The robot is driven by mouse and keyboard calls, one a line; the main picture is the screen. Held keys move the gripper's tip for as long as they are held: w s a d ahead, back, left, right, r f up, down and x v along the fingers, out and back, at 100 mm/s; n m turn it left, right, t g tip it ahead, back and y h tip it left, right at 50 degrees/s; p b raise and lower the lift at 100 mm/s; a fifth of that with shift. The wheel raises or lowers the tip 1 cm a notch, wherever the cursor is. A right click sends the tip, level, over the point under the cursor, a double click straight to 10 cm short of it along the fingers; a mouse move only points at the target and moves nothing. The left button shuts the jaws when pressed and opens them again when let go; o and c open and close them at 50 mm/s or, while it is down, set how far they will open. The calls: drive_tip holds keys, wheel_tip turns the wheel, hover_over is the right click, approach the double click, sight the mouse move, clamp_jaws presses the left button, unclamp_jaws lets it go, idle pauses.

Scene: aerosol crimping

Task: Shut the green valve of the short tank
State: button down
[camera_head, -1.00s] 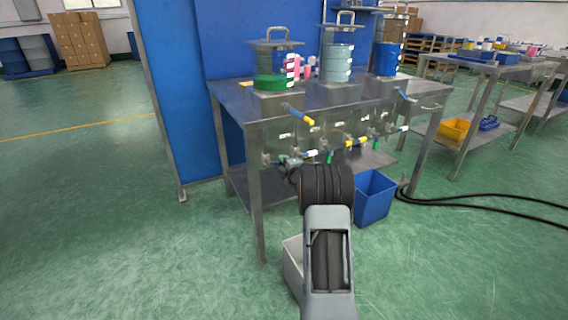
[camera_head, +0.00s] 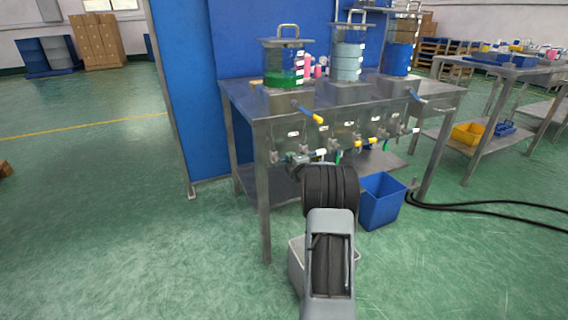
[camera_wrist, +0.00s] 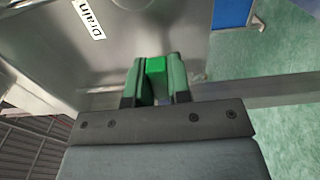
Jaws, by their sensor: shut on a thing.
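In the wrist view the green valve handle (camera_wrist: 156,66) stands between the two fingers of my gripper (camera_wrist: 157,80), which is shut on it. In the head view my gripper (camera_head: 298,160) is at the left of the bench front, partly hidden by my arm, and I cannot make out the held handle there. The short tank (camera_head: 285,65), clear with green liquid and a metal handle on its lid, stands at the left of the bench top, above that spot. How far the valve is turned is hard to tell.
The steel bench (camera_head: 290,127) carries two further tanks. Blue, yellow and other green valve handles (camera_head: 337,157) line its front. A "Drain" label (camera_wrist: 85,20) is near the held handle. A blue bin (camera_head: 381,203) stands right of my arm.

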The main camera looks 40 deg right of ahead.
drive_tip(key=c, duration=1.1)
unclamp_jaws()
drive_tip(key=shift+o, duration=0.2)
drive_tip(key=shift+s, duration=0.1)
drive_tip(key=p+v, duration=0.3)
drive_tip(key=v, duration=1)
drive_tip(key=shift+s, duration=0.3)
drive_tip(key=shift+r, duration=0.1)
